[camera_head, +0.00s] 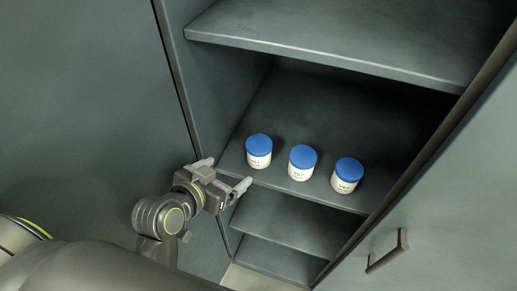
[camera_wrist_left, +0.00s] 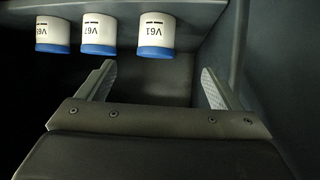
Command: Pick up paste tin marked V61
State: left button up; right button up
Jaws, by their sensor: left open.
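Three white tins with blue lids stand in a row on the middle shelf of the open cabinet: the left tin (camera_head: 259,151), the middle tin (camera_head: 302,162) and the right tin (camera_head: 347,174). My left gripper (camera_head: 224,174) is open and empty at the shelf's front left, short of the left tin. My right gripper is not in view.
The shelf (camera_head: 318,125) is bare behind the tins. An upper shelf (camera_head: 330,58) overhangs it, and lower shelves (camera_head: 288,220) lie below. The cabinet's left side wall is close to my left gripper. A door with a handle (camera_head: 388,252) is at right.

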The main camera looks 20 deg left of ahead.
aim_at(253, 157)
pick_arm(q)
jog(key=b+x, duration=0.1)
jog(key=x, duration=0.9)
jog(key=shift+w, duration=0.15)
jog(key=shift+w+d+f, duration=0.15)
jog(key=shift+w+f, duration=0.2)
jog(key=shift+w, duration=0.1)
jog(key=x, duration=0.1)
jog(key=p+x, duration=0.1)
jog(key=x, duration=0.2)
jog(key=shift+d+r, duration=0.1)
jog(key=shift+d, duration=0.2)
jog(key=shift+w+d+f, duration=0.1)
jog(key=shift+w+f, duration=0.3)
jog(key=shift+w, duration=0.1)
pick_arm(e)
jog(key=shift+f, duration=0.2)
pick_arm(q)
jog(key=c, duration=1.2)
jog(key=shift+r, duration=0.1)
jog(key=shift+c, duration=0.4)
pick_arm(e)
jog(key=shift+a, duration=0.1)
